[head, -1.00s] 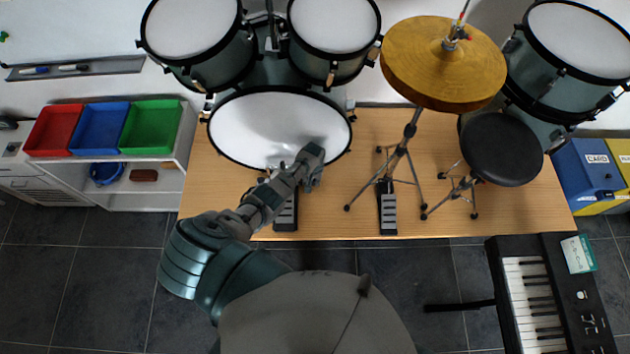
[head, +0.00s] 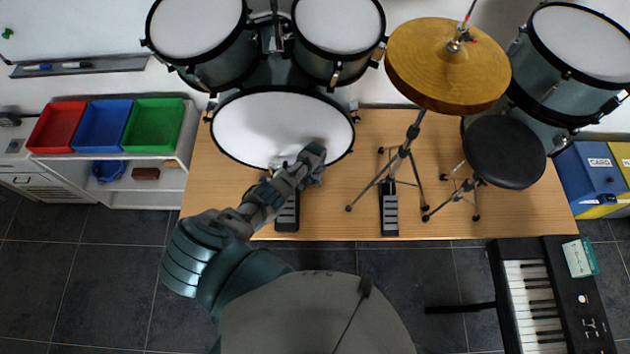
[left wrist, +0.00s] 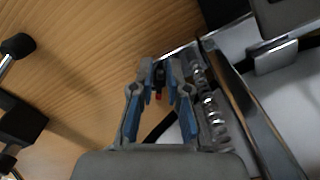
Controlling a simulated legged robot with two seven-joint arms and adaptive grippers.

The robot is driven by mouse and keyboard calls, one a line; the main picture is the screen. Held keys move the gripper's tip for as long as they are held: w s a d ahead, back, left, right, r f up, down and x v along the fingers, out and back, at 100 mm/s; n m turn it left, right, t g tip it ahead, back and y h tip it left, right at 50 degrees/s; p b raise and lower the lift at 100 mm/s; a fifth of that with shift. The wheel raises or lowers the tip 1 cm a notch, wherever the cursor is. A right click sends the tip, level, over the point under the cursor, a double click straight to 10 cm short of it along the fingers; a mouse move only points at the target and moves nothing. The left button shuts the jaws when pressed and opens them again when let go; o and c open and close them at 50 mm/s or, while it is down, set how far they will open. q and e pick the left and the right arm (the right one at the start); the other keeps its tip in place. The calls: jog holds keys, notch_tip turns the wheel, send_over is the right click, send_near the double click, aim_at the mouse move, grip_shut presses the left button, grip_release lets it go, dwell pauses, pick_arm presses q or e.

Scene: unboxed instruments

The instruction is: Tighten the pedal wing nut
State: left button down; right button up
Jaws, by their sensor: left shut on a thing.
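The bass drum pedal (head: 288,215) lies on the wooden platform at the lower rim of the bass drum (head: 255,125). My left gripper (head: 318,178) reaches down at the drum's lower rim, just right of the pedal; its fingertips are largely hidden by my wrist. In the left wrist view its two blue-grey fingers (left wrist: 161,76) are closed on a small dark piece with a red spot (left wrist: 158,92), apparently the wing nut, next to the metal hoop clamp. The fingers hide most of that piece. My right gripper is not in view.
Silver rods and the drum hoop (left wrist: 245,100) lie close on the right of the left fingers. A second pedal (head: 389,208), a cymbal stand (head: 408,140) and a black stool (head: 504,152) stand to the right. Bare platform (left wrist: 90,70) lies to the left in the wrist view.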

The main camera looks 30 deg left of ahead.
pick_arm(q)
jog(key=c, duration=1.2)
grip_release()
jog(key=shift+w+r, duration=0.25)
jog(key=shift+w, duration=0.3)
jog(key=shift+o, duration=0.3)
jog(key=shift+a+f, duration=0.1)
jog(key=shift+f, duration=0.2)
jog(key=shift+s+r, duration=0.15)
jog(key=shift+r, duration=0.45)
notch_tip(320, 180, up, 11)
jog(key=shift+w+f, duration=0.15)
jog(key=shift+w, duration=0.05)
